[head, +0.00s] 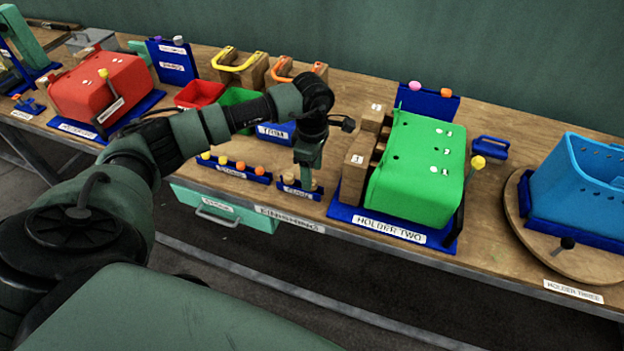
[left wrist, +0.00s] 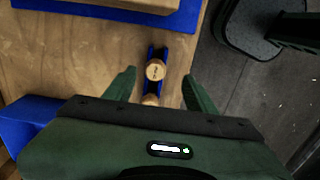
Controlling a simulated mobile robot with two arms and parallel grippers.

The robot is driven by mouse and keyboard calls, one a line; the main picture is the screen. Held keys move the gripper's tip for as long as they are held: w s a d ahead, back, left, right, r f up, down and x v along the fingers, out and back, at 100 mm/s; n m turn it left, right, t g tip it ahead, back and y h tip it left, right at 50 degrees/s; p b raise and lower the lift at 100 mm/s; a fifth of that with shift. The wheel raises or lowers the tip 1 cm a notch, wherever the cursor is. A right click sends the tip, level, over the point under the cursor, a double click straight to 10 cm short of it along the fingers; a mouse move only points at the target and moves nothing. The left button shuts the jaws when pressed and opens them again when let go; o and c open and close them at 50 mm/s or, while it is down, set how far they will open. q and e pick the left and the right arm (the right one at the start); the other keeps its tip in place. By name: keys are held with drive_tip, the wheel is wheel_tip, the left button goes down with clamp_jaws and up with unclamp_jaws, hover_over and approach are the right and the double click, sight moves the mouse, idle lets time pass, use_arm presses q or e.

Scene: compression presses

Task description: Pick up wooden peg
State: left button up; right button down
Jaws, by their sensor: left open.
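Two round wooden pegs stand in a small blue rack (head: 299,191) at the front edge of the bench. One wooden peg (head: 316,185) shows to the right of my left gripper (head: 305,178) in the head view. In the left wrist view one wooden peg (left wrist: 155,70) shows its dark-marked round top just beyond the fingertips. A second peg (left wrist: 150,99) is nearer and partly hidden by the gripper body. My left gripper (left wrist: 158,84) points down over the rack, its fingers apart on either side of the row and holding nothing. My right gripper is not in view.
A green bin on the blue HOLDER TWO base (head: 342,213) stands close to the right, with wooden blocks (head: 359,163) beside it. A blue rack of yellow and orange knobs (head: 236,170) lies to the left. The bench front drops to a dark floor.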

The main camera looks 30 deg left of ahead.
use_arm(q)
drive_tip(key=shift+w+a+f+p, duration=0.15)
drive_tip(key=shift+f+p, duration=0.25)
drive_tip(key=shift+f, duration=0.25)
drive_tip(key=shift+a+f+p, duration=0.1)
drive_tip(key=shift+f+p, duration=0.3)
drive_tip(key=shift+f, duration=0.2)
drive_tip(key=shift+w+f, duration=0.2)
drive_tip(key=shift+f, duration=0.85)
drive_tip(key=c, duration=1.2)
clamp_jaws()
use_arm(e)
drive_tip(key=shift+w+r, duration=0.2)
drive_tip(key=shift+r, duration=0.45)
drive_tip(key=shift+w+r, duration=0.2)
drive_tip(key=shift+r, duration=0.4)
use_arm(q)
drive_tip(key=shift+r, duration=0.1)
